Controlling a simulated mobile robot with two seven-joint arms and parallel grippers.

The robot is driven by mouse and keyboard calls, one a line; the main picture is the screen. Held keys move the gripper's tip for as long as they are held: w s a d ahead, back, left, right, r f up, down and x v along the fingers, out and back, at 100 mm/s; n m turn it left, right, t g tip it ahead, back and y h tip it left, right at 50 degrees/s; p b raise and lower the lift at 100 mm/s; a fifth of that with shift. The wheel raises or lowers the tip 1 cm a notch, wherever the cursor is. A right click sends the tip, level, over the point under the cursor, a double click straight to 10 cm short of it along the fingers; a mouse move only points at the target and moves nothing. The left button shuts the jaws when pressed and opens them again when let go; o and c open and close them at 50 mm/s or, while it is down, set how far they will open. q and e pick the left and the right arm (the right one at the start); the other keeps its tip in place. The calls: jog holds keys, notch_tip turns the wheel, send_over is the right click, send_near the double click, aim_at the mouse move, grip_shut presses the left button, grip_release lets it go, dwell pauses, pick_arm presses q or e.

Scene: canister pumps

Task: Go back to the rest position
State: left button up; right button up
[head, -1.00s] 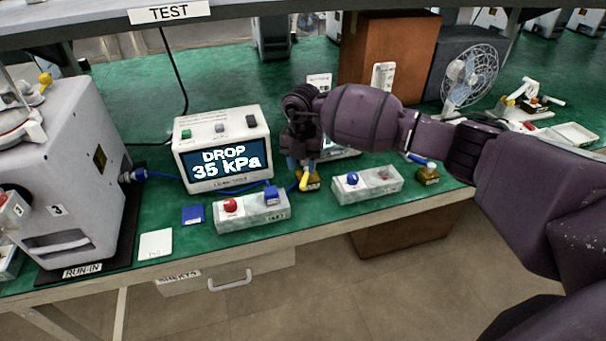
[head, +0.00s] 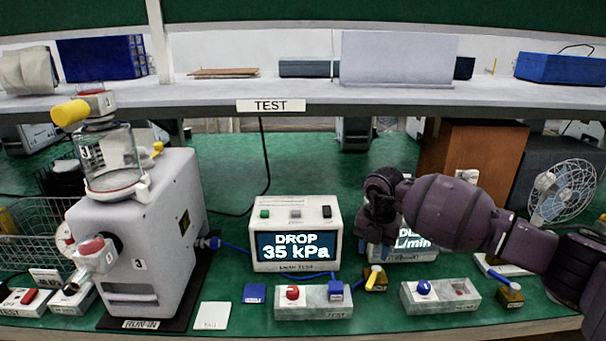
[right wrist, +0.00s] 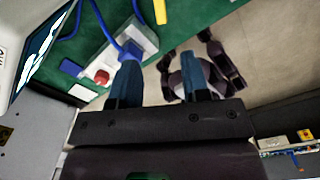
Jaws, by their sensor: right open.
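My right arm enters from the right in the head view. Its gripper (head: 370,240) hangs in front of the left part of the flow display (head: 402,240), behind the yellow-handled brass valve (head: 375,278). In the right wrist view the two blue fingers (right wrist: 160,64) stand apart with nothing between them. The grey switch block with the red knob (head: 313,300) lies on the bench, and shows beyond the fingers in the right wrist view (right wrist: 118,55). My left gripper is in neither current view.
The pressure display (head: 297,235) reads DROP 35 kPa. A canister pump (head: 150,240) stands on a black mat at left. A block with a blue knob (head: 440,296) and a fan (head: 563,195) are near my right arm. A shelf (head: 270,92) crosses above the bench.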

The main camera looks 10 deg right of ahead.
jog(key=s+a+r+n+t+y, duration=0.1)
jog(key=a+r+t+y, duration=0.3)
jog(key=a+r+y, duration=0.45)
jog(key=a+r+t+y, duration=0.55)
jog(key=a+y, duration=0.35)
jog(key=a, duration=0.2)
jog(key=s+d+f+m+t+h, duration=0.4)
jog(key=d+f+m+h, duration=0.25)
jog(key=f+m, duration=0.35)
jog(key=s+d+f+m+t+h, duration=0.35)
jog(key=d+f+m+h, duration=0.35)
jog(key=m, duration=0.4)
jog(key=s+d+f+m+g+h, duration=0.2)
jog(key=s+d+f+m+g, duration=0.1)
jog(key=s+f, duration=0.6)
jog(key=s+d+f+m+g+h, duration=0.2)
jog(key=s+d+f+m, duration=0.3)
jog(key=s+f, duration=0.5)
jog(key=s+d+g, duration=0.1)
jog(key=s, duration=0.6)
jog(key=shift+s+d, duration=0.15)
